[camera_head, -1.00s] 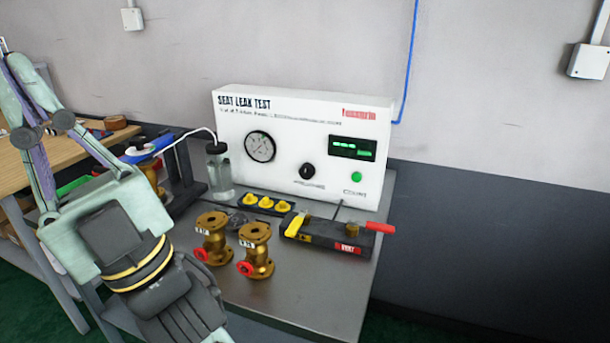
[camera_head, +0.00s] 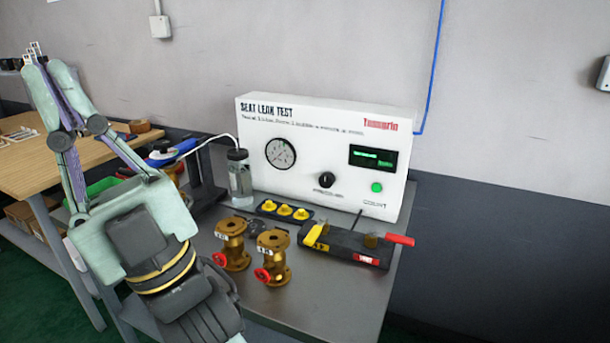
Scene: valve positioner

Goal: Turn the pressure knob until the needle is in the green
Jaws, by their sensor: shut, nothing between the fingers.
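The pressure knob (camera_head: 326,180) is a black round knob with a pale mark, low on the front of the white seat leak test box (camera_head: 330,128). The round gauge (camera_head: 280,154) sits to its left, with a pale face; its needle and any green band are too small to read. My gripper (camera_head: 46,66) is at the upper left, pointing up and away from the box. It is shut and empty, well apart from the knob, with clear space between them.
On the metal bench (camera_head: 335,292) stand two brass valves (camera_head: 232,245) with red handwheels, a black clamp block (camera_head: 345,243) with a red handle, a yellow-capped tray (camera_head: 285,212) and a bottle (camera_head: 239,180). A wooden table (camera_head: 25,180) is at left. The bench front right is clear.

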